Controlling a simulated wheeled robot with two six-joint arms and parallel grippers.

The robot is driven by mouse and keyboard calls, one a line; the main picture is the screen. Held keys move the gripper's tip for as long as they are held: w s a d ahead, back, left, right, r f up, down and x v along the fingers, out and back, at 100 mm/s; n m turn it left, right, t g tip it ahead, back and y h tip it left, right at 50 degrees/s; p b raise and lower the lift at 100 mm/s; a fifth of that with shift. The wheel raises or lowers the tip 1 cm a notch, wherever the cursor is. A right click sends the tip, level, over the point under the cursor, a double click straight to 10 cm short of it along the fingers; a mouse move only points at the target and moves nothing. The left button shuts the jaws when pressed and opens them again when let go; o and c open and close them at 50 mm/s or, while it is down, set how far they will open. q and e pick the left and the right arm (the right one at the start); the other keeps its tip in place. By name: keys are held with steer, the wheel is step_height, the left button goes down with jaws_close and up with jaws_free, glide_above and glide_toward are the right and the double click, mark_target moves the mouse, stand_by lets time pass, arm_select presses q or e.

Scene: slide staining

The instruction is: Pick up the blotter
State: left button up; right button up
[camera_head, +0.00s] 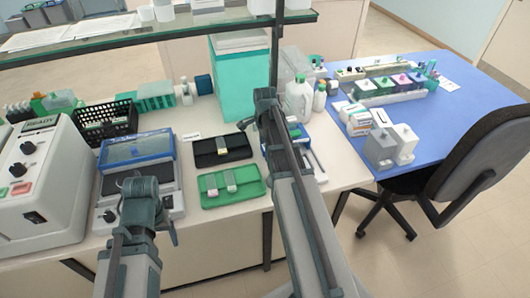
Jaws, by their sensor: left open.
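I cannot single out the blotter with certainty. A green tray (248,190) on the white bench holds small pale pieces (220,181). Behind it a black tray (208,160) holds a pale, yellowish piece (222,146). My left gripper (139,186) is open over the front of a blue-lidded device (137,150), left of the green tray, with nothing seen between its fingers. My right gripper (257,113) is above the bench behind the black tray's right end; its jaw state is unclear. My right arm partly hides a blue-edged item (309,160) right of the trays.
A grey control box (50,190) stands at left, with a black basket (103,122) behind it. A teal box (238,75) and white bottles (299,100) stand at the back. A shelf (160,35) overhangs. A blue table (455,125) and chair (470,165) are at right.

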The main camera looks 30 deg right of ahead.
steer(key=c, duration=1)
steer(key=shift+c, duration=0.2)
steer(key=shift+r, duration=0.1)
steer(key=shift+r+p, duration=0.95)
steer(key=shift+p, duration=0.05)
step_height(320, 180, up, 2)
steer(key=shift+r+p, duration=0.1)
steer(key=shift+p, duration=1)
steer(key=s+a, duration=1.1)
steer(key=shift+s+a+r+p, duration=0.1)
steer(key=shift+a+r+p, duration=0.15)
steer(key=shift+r+p, duration=0.15)
